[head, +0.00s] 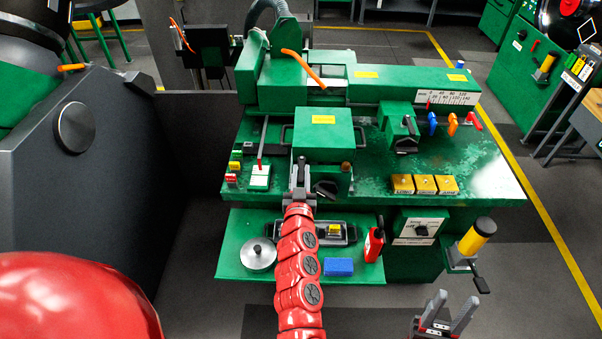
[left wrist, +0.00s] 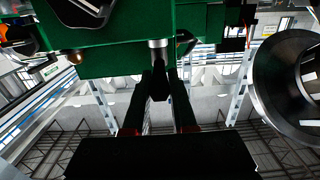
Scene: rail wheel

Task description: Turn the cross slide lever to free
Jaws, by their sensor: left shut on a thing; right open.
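A green machine block (head: 323,143) with a yellow label stands in the middle of the bench. My left gripper (head: 301,178) is at its front left edge. In the left wrist view, the two dark fingers of my left gripper (left wrist: 163,98) close around a black lever handle (left wrist: 158,84) on a short silver stem (left wrist: 158,47) under the green block. This looks like the cross slide lever; no readable label confirms it. In the head view the fingers mostly hide it. My right gripper (head: 447,313) is open and empty at the bottom right, apart from the bench.
A black knob (head: 326,188) sits just right of my left gripper. Further right are a black lever (head: 407,143), coloured levers (head: 453,124) and yellow blocks (head: 425,185). The lower shelf (head: 232,240) holds a round metal part (head: 258,254), a blue block (head: 338,266) and a red bottle (head: 374,244).

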